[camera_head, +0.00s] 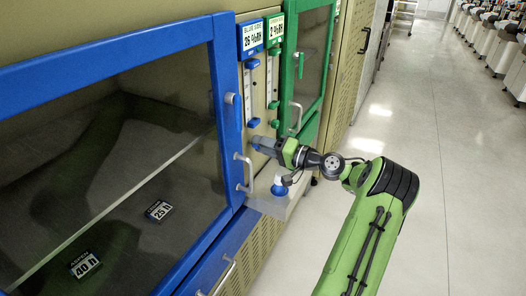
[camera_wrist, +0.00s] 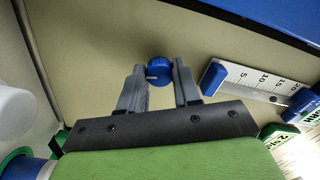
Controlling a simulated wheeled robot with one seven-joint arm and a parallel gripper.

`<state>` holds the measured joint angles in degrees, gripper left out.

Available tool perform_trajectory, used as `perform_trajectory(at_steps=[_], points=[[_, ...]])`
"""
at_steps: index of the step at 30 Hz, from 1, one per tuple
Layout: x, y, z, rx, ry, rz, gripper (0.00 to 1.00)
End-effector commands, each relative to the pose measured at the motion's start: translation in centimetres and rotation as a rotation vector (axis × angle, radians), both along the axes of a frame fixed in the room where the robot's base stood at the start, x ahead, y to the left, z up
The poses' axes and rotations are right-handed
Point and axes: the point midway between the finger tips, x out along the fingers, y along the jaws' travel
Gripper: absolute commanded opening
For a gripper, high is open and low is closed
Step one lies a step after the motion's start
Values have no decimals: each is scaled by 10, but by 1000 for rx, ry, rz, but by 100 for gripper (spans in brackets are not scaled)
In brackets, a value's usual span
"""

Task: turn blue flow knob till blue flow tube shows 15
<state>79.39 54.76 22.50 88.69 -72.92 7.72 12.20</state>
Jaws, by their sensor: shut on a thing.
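The blue flow knob (camera_wrist: 159,72) is a round blue knob on the beige panel, and it sits between my gripper's two fingers in the wrist view. My gripper (camera_head: 258,144) is shut on the knob, low on the panel beside the blue door. The blue flow tube (camera_head: 250,98) stands above the knob in the head view, with blue ends. In the wrist view its white scale (camera_wrist: 255,82) lies on its side to the right of the fingers. Its numbers are small, and I cannot tell the float's reading.
A blue-framed cabinet door with a handle (camera_head: 244,172) is left of my gripper. A shelf (camera_head: 272,206) with a blue and white item (camera_head: 280,186) is below it. The green tube (camera_head: 271,90) and green door (camera_head: 312,65) are to the right. The aisle floor is clear.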

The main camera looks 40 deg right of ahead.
Motion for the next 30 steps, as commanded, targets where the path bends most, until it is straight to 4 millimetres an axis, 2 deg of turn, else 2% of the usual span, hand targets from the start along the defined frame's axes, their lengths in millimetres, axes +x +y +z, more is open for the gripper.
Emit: perform_trajectory(at_steps=[1, 12, 30], points=[[0, 0, -5, -33, -8, -1, 2], [0, 0, -3, -222, -75, 1, 2], [0, 0, -2, -273, -92, 1, 2]])
